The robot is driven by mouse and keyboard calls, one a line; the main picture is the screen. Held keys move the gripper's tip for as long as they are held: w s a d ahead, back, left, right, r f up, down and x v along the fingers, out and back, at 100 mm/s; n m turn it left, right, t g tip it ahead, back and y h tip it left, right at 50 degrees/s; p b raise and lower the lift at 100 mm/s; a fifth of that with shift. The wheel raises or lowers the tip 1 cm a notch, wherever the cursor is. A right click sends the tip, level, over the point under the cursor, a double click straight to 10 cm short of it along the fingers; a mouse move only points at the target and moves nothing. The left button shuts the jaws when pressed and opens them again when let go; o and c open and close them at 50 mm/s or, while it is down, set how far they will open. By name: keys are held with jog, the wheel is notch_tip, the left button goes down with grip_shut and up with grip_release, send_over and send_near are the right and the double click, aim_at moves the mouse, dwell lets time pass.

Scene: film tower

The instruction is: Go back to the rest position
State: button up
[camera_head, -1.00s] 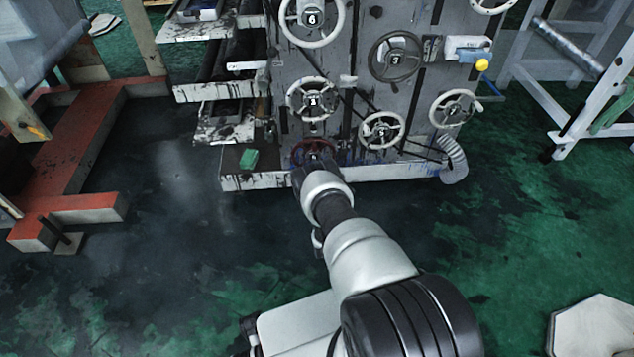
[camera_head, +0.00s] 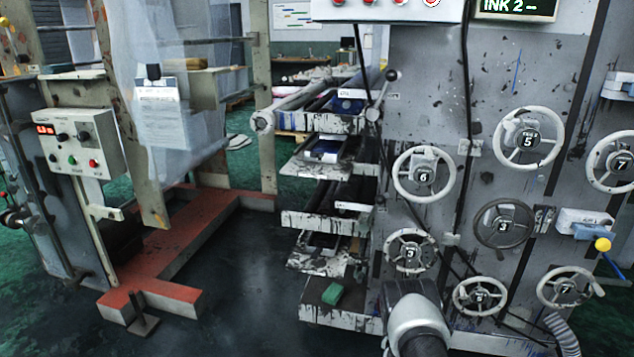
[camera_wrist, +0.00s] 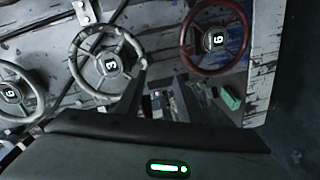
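My arm (camera_head: 415,325) shows at the bottom of the head view, in front of the lower part of the grey machine panel (camera_head: 440,75). My gripper is hidden there. In the wrist view my gripper (camera_wrist: 160,88) has two dark fingers standing apart, with nothing seen held between them. A red handwheel (camera_wrist: 216,38) is to the upper right of the fingers and a white handwheel (camera_wrist: 107,63) to the upper left. Neither wheel is between the fingers. The red wheel does not show in the head view now.
Several numbered handwheels stick out of the panel, such as wheel 6 (camera_head: 424,174) and wheel 5 (camera_head: 528,139). Ink-stained trays (camera_head: 330,220) stand left of them, with a green block (camera_head: 332,294) on the lowest. A red floor frame (camera_head: 170,285) is at left; dark floor between is clear.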

jog(key=w+a+r+m+g, duration=0.15)
jog(key=w+r, duration=0.35)
jog(key=r, duration=0.6)
jog(key=s+a+r+m+g+y, duration=0.1)
jog(key=a+r+m, duration=0.1)
jog(key=r, duration=0.7)
jog(key=s+a+r+m+g+y, duration=0.1)
jog(key=s+a+r+m, duration=0.1)
jog(key=r, duration=0.7)
jog(key=s+a+r+m+g+y, duration=0.15)
jog(key=s+a+r, duration=0.25)
jog(key=s+r, duration=0.65)
jog(key=s+a+r+m+g+y, duration=0.15)
jog(key=s+a+r, duration=0.4)
jog(key=s, duration=0.75)
jog(key=s+m+g, duration=0.2)
jog(key=s+g, duration=0.2)
jog(key=s, duration=1.9)
notch_tip(320, 180, up, 28)
jog(key=p, duration=2.8)
jog(key=shift+w+r, duration=0.2)
jog(key=shift+w, duration=0.1)
